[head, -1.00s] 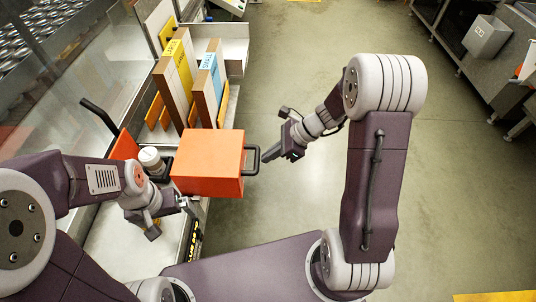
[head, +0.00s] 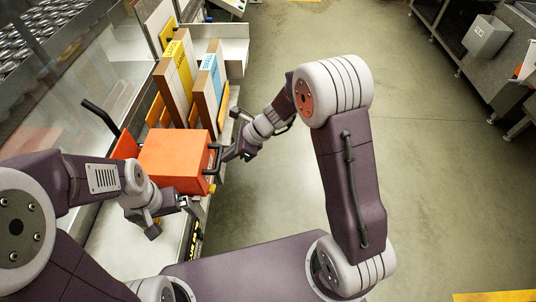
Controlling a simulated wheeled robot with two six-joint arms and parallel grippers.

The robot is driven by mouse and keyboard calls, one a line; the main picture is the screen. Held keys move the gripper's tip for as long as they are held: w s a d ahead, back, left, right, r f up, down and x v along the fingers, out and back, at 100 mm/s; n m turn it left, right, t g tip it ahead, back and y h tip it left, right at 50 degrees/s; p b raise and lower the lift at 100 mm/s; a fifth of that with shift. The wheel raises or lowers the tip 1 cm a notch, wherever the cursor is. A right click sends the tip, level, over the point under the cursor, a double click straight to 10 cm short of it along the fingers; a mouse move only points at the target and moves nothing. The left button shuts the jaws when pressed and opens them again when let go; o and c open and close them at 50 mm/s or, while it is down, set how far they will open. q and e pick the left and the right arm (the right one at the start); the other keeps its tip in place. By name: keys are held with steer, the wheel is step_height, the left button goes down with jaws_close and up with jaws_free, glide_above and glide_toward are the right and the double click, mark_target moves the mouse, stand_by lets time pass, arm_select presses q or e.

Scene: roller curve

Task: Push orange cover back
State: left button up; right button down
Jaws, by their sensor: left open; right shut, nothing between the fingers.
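The orange cover (head: 172,158) is a box-shaped block with a black handle (head: 216,160) on its right side. It sits over the left-hand counter in the head view. My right gripper (head: 228,154) is shut and empty, with its tip at or very close to the handle; I cannot tell whether they touch. My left gripper (head: 176,204) is open, just in front of the cover's lower edge, with nothing seen between its fingers. The part of the machine behind the cover is mostly hidden by it.
Upright boards with yellow and blue labels (head: 207,85) stand behind the cover. A black lever (head: 100,116) rises at the left beside a glass panel (head: 70,90). The floor (head: 430,170) on the right is clear.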

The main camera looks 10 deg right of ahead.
mark_target(203, 152)
steer(key=a, duration=0.2)
steer(key=w+a+p, duration=0.1)
steer(key=a, duration=0.2)
steer(key=w+a, duration=0.1)
steer(key=a, duration=0.2)
steer(key=shift+w+a+p, duration=0.2)
steer(key=shift+p, duration=0.2)
